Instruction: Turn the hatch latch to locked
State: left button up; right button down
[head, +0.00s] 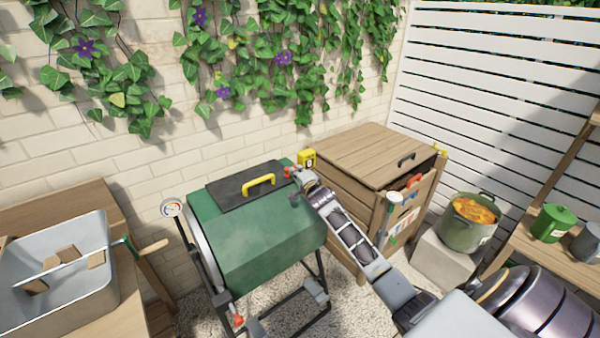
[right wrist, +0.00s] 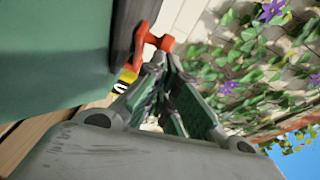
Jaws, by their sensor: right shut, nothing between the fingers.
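The green drum (head: 255,235) stands on a dark frame in the middle of the head view. Its dark hatch (head: 225,192) lies flat on top, with a yellow handle (head: 258,184). The small red latch (head: 288,172) is at the hatch's right end, partly hidden by my right gripper (head: 296,173). In the right wrist view the red latch (right wrist: 144,38) shows beside the dark hatch edge. My right gripper (right wrist: 163,58) is shut and empty, its fingertips at the latch's knob; I cannot tell whether they touch. My left gripper is not in view.
A grey tub (head: 95,300) sits on a wooden table at left. An ivy-covered wall is behind.

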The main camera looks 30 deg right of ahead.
aim_at(287, 168)
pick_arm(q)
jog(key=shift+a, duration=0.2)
pick_arm(e)
jog(key=shift+w+a, duration=0.3)
jog(key=shift+a, duration=0.2)
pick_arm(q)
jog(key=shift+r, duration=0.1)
pick_arm(e)
jog(key=shift+a, duration=0.1)
jog(key=shift+w+a+p, duration=0.35)
jog(key=shift+w, duration=0.05)
jog(key=shift+w+a, duration=0.35)
jog(key=shift+w, duration=0.05)
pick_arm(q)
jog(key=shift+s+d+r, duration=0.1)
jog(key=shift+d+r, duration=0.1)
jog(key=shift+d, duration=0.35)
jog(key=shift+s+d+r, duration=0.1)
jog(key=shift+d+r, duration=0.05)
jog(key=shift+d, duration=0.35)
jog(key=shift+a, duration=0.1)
